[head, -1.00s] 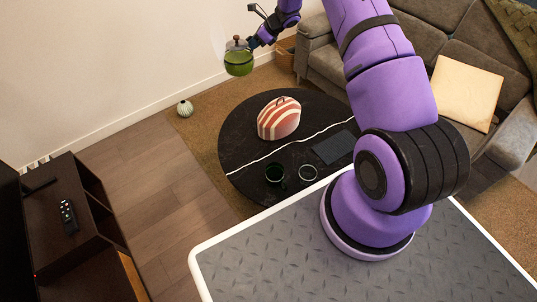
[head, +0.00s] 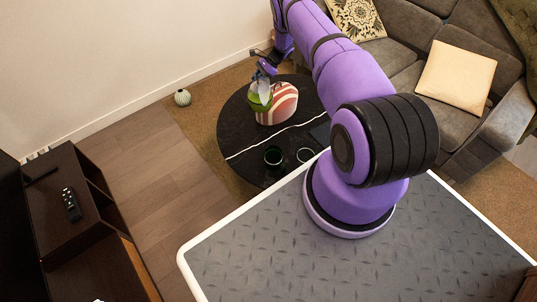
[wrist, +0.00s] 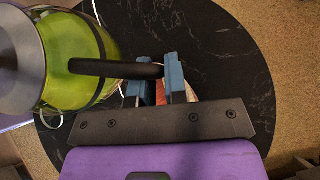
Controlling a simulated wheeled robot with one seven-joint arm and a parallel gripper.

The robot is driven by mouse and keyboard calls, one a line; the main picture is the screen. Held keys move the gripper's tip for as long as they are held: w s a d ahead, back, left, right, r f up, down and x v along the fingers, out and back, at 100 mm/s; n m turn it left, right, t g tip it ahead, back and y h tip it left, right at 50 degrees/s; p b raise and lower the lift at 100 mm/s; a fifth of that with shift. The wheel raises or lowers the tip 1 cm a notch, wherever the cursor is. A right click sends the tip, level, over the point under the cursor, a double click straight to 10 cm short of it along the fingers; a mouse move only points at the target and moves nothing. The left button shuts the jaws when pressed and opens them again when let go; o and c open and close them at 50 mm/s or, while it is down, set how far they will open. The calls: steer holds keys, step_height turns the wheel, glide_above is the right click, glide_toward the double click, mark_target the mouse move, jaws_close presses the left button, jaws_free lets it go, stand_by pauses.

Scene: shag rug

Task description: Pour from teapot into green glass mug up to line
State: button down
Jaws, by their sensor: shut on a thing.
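The teapot (head: 259,103) has a green see-through body, a grey lid and a black handle. My gripper (head: 266,68) is shut on the teapot's handle. In the wrist view the black handle runs between the blue fingertips (wrist: 152,72), with the green teapot body (wrist: 78,62) to their left. The teapot looks upright and is held at the far left part of the table, in front of a striped object. The dark green glass mug (head: 273,157) stands on the near part of the table, apart from the teapot. Its line and contents cannot be made out.
The black round table (head: 238,135) has a white vein. My arm hides the table's right side. The table's left part is clear.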

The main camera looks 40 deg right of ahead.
steer(key=shift+s+f, duration=0.3)
steer(key=shift+f, duration=0.25)
steer(key=shift+a, duration=0.1)
